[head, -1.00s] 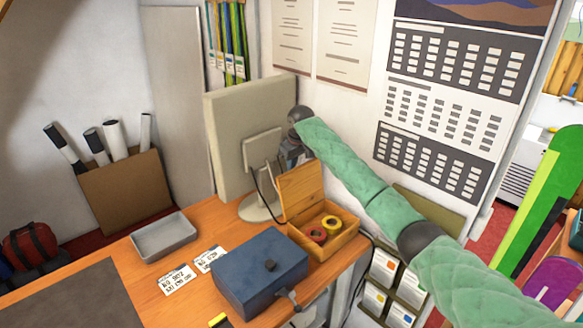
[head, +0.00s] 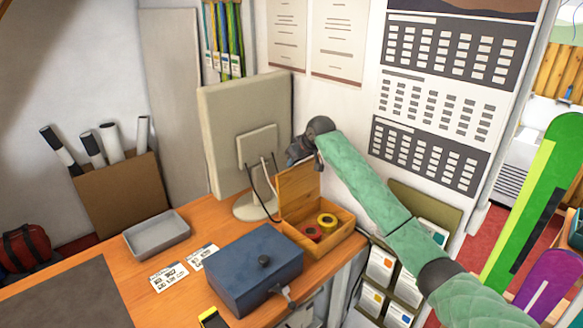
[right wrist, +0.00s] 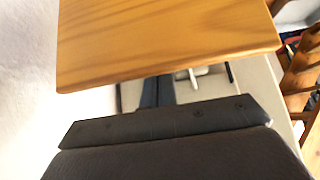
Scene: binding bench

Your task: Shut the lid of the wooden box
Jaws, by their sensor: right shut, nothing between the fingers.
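The wooden box (head: 347,240) stands on the bench's right end with its lid (head: 299,190) standing up, open. A red tape roll (head: 312,233) and a yellow tape roll (head: 327,220) lie inside. My right gripper (head: 296,158) is shut and empty, at the top of the raised lid on its monitor side. Whether it touches the lid I cannot tell. In the right wrist view a wooden panel (right wrist: 165,45), apparently the lid, is close beyond my dark gripper (right wrist: 165,125). My left gripper is not in view.
A monitor (head: 235,130) stands just left of the lid. A blue metal box (head: 255,275) sits in front of the wooden box. A grey tray (head: 157,247) and label cards (head: 168,277) lie to the left. The wall is close behind.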

